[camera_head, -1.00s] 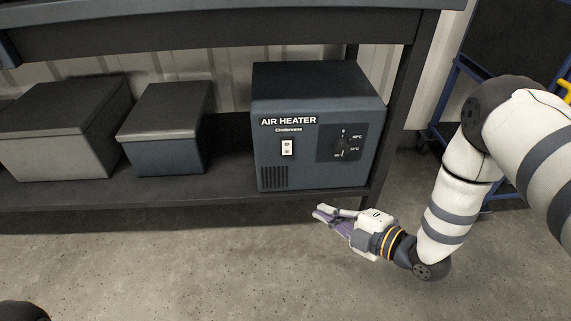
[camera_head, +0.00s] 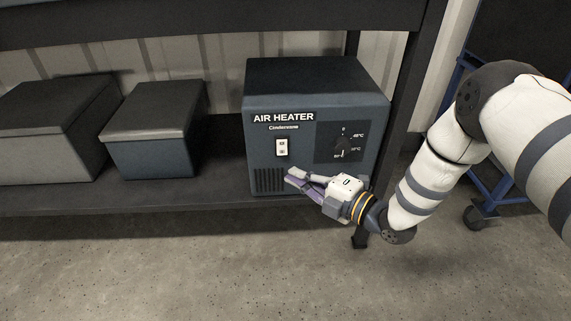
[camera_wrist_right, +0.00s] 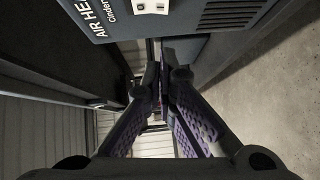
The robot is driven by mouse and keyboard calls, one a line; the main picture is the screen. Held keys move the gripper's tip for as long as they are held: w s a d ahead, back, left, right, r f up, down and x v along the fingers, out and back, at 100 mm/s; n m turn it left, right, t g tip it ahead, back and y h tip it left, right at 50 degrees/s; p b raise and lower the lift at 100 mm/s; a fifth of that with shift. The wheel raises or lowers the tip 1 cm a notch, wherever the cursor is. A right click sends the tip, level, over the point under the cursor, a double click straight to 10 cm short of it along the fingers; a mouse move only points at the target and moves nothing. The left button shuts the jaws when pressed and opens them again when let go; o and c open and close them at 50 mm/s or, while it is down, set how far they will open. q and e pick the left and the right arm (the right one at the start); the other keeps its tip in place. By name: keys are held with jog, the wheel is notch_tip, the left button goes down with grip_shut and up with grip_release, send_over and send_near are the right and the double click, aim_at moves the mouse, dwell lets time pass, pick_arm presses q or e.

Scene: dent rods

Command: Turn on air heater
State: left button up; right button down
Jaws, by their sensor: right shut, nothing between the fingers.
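The air heater (camera_head: 318,112) is a dark blue-grey box on the low shelf, with its labelled front facing me. A white rocker switch (camera_head: 282,148) is on the left of its front, and a black temperature dial (camera_head: 344,148) is on the right. My right gripper (camera_head: 290,179) is shut and empty in front of the heater's lower front, below the switch. In the right wrist view my right gripper (camera_wrist_right: 162,90) points past the heater (camera_wrist_right: 180,18), whose switch (camera_wrist_right: 150,5) shows at the top edge. My left gripper is not in view.
The dark shelf (camera_head: 215,196) runs under the heater. Two lidded boxes, one blue-grey (camera_head: 155,135) and one grey (camera_head: 55,135), stand to its left. A dark shelf leg stands at the right, with a blue wheeled frame (camera_head: 490,185) behind my arm. The floor in front is clear.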

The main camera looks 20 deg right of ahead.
aim_at(282, 147)
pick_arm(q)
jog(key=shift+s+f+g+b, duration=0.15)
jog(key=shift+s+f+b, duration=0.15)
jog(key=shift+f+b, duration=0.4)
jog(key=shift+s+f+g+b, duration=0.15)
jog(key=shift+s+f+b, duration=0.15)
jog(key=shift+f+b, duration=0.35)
pick_arm(e)
jog(key=shift+w+a+f, duration=0.1)
jog(key=shift+w, duration=1.05)
jog(key=shift+w+a+f, duration=0.1)
jog(key=shift+w+f, duration=0.05)
jog(key=shift+w, duration=0.95)
jog(key=shift+w+a+f, duration=0.1)
jog(key=shift+w, duration=1.05)
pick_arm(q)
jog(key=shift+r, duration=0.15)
